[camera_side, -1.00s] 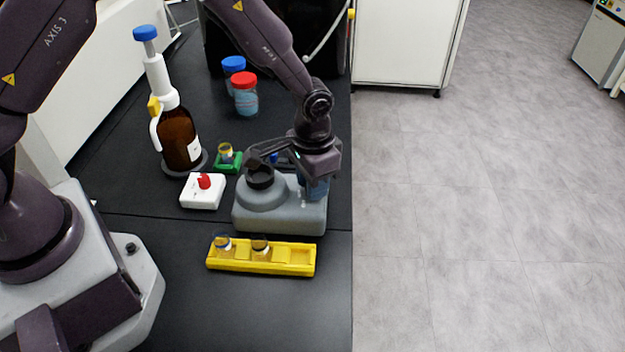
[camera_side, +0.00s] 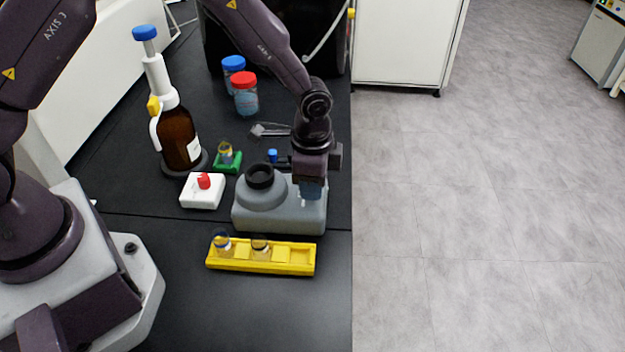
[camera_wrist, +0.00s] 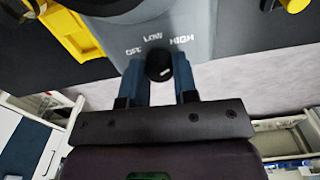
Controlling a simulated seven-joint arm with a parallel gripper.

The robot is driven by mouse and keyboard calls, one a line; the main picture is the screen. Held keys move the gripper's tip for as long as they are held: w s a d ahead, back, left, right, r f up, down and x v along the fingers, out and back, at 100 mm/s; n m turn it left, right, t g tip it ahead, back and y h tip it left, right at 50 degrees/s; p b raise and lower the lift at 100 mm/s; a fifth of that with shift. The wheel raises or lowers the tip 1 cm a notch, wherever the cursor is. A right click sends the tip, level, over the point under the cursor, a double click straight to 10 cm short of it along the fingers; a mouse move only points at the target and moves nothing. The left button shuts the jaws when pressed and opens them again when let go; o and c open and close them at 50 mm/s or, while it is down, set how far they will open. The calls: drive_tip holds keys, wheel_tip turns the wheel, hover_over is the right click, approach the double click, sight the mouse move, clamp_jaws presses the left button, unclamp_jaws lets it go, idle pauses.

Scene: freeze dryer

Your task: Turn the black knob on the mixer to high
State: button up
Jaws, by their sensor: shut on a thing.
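The mixer (camera_side: 270,215) is a grey body with a round black-rimmed top, on the black bench in the side view. In the wrist view its grey face (camera_wrist: 185,22) carries the white words OFF, LOW and HIGH. The black knob (camera_wrist: 158,63) sits below these words, with a small white mark near its lower edge; I cannot tell which word it is set to. My gripper (camera_wrist: 158,72) has its blue fingers on either side of the knob, shut on it. In the side view my gripper (camera_side: 312,188) is at the mixer's right end, and the knob is hidden.
A yellow rack (camera_side: 290,268) with two vials stands in front of the mixer. A white box with a red knob (camera_side: 203,190), a green vial holder (camera_side: 228,166) and a brown dispenser bottle (camera_side: 179,138) stand to the left. The bench's right edge is close to the mixer.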

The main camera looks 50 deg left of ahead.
idle(0.4)
drive_tip(key=o, duration=0.9)
drive_tip(key=shift+o, duration=0.2)
wheel_tip(320, 180, up, 13)
